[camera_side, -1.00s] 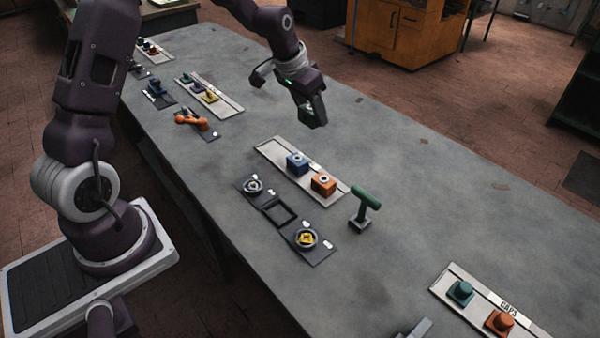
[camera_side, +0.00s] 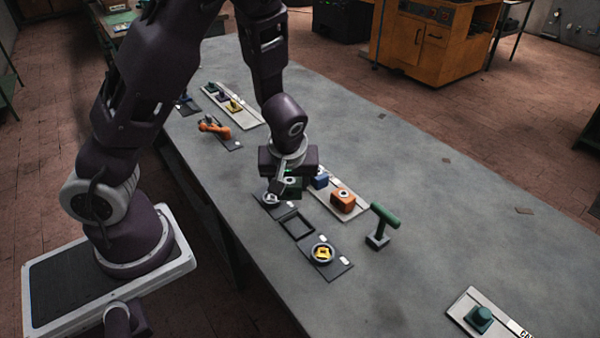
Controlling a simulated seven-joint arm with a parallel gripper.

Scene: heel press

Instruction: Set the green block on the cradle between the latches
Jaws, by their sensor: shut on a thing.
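My gripper (camera_side: 285,190) is shut on the green block (camera_side: 293,185), a dark green piece with a pale round mark, partly hidden by the fingers. It is over the far end of a dark fixture plate, near the far round latch (camera_side: 271,198); I cannot tell the exact height. The cradle, an empty black square frame (camera_side: 284,228), sits at the middle of that plate. The near round latch (camera_side: 322,253) has a yellow centre. The cradle lies between the two latches.
A pale tray holds a blue block (camera_side: 320,179) and an orange block (camera_side: 343,201) close beside the gripper. A green T-handled tool (camera_side: 384,218) stands upright to the right. An orange object (camera_side: 214,127) and another tray lie farther back.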

